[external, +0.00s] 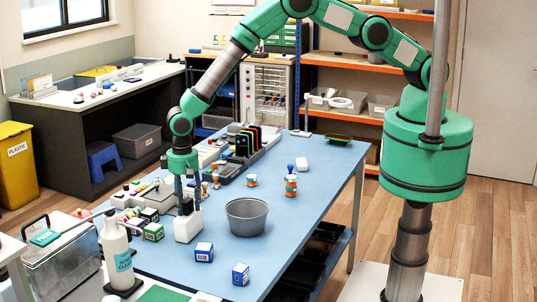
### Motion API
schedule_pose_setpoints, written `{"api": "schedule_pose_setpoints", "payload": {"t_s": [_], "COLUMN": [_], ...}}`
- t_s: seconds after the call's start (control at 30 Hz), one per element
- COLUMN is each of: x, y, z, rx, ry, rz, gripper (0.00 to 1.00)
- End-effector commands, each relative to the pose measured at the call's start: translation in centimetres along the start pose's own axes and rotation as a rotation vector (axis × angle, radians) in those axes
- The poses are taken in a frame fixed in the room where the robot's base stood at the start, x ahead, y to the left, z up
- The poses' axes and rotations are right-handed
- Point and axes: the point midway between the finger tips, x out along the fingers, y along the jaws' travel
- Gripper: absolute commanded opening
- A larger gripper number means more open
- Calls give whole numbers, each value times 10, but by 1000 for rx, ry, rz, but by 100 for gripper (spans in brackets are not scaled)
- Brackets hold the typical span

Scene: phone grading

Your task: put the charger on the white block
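My gripper (187,208) points straight down over the left part of the blue table. Its two fingers reach down to a white block-shaped object (187,230), standing directly below and between them. I cannot tell whether the fingertips touch it or hold something small just above it. The charger cannot be picked out for certain at this size.
A grey bucket (246,217) stands right of my gripper. A rack of colored phones (247,142) stands behind. The table's right side is mostly clear.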

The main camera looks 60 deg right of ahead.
Motion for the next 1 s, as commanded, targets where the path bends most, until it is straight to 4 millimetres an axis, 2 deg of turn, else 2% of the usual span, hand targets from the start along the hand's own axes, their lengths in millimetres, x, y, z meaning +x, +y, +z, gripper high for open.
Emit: {"api": "schedule_pose_setpoints", "payload": {"t_s": [0.27,0.47,1.0], "x": [-4,-17,-92], "y": [0,0,0], "z": [0,0,0], "rx": [0,0,0], "ry": [0,1,1], "rz": [0,0,-1], "gripper": [45,45,45]}}
